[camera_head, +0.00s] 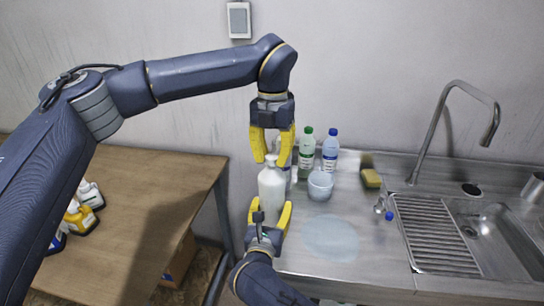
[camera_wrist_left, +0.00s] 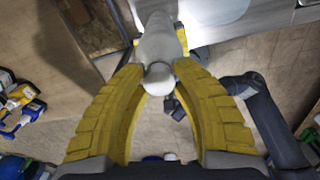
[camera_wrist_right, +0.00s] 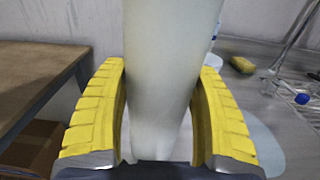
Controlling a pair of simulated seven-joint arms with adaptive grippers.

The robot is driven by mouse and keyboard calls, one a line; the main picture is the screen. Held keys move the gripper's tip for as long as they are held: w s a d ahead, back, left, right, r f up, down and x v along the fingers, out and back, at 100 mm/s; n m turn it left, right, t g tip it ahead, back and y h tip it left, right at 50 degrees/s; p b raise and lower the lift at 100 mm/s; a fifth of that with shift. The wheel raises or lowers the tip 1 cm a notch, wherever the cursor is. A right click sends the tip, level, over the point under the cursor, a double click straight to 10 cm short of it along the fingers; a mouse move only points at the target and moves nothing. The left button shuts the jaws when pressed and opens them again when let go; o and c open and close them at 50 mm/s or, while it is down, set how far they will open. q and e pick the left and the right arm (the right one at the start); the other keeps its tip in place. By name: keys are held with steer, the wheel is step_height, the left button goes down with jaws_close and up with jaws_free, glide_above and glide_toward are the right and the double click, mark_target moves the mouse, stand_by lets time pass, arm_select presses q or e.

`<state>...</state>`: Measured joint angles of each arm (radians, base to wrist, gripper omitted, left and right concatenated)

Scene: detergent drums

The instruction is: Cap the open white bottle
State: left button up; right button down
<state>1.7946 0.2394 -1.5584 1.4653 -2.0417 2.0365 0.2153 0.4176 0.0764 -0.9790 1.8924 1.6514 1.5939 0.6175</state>
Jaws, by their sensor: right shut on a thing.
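The white bottle (camera_head: 271,188) stands upright at the left edge of the steel counter. My right gripper (camera_head: 271,215) is shut around its body, with one finger on each side; the bottle fills the right wrist view (camera_wrist_right: 165,80). My left gripper (camera_head: 272,150) points down over the bottle's top, its fingers apart. A rounded whitish cap (camera_wrist_left: 158,78) lies between these fingers, in line with the bottle (camera_wrist_left: 160,42). The fingers are very close to the cap's sides; contact cannot be made out. Whether the cap sits fully on the neck is hidden.
A green-capped bottle (camera_head: 306,155), a blue-capped bottle (camera_head: 330,152) and a pale cup (camera_head: 320,187) stand close right of the bottle. A sponge (camera_head: 371,178), tap (camera_head: 434,125) and sink (camera_head: 500,235) are farther right. A wooden table (camera_head: 140,210) holds other containers at left.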

arm_select(q)
steer(key=shift+o, duration=1.2)
steer(key=shift+r, duration=2.25)
steer(key=shift+o, duration=1.2)
steer(key=shift+r, duration=0.2)
steer(key=shift+r+n, duration=0.9)
steer(key=shift+r, duration=0.6)
steer(key=shift+f, duration=0.15)
steer(key=shift+f, duration=3.85)
